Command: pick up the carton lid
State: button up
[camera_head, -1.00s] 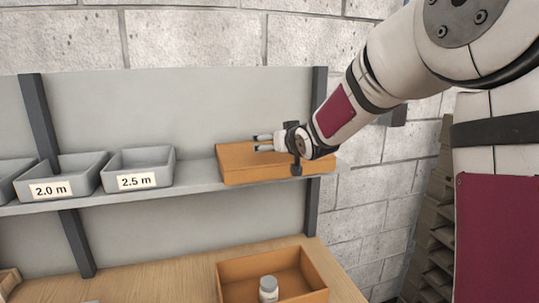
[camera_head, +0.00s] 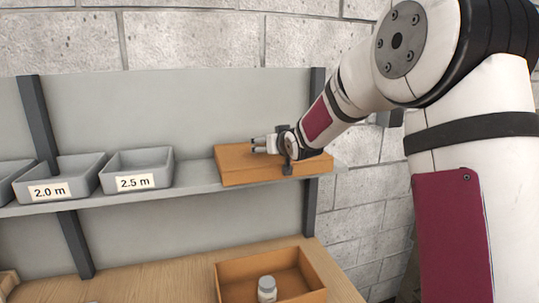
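The carton lid (camera_head: 236,171) is a flat orange-brown box shape lying on the right end of the grey shelf. My gripper (camera_head: 254,146) is just above or in front of the lid's upper side, its fingers pointing left. Two fingers show with a small gap between them and nothing seen in it. I cannot tell whether the gripper touches the lid. My gripper and wrist hide part of the lid's right half.
Grey bins labelled 2.5 m (camera_head: 137,172) and 2.0 m (camera_head: 60,177) stand left of the lid on the shelf (camera_head: 195,188). Below, an open orange-brown carton (camera_head: 244,268) with a white-capped bottle (camera_head: 267,289) stands on the wooden bench (camera_head: 180,262).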

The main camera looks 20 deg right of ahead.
jog(key=shift+r, duration=0.15)
jog(key=shift+r, duration=0.6)
notch_tip(320, 180, up, 2)
jog(key=s+a+f+p+v, duration=0.1)
jog(key=f+v, duration=0.2)
jog(key=v, duration=1.2)
jog(key=shift+s, duration=0.35)
jog(key=shift+s, duration=0.1)
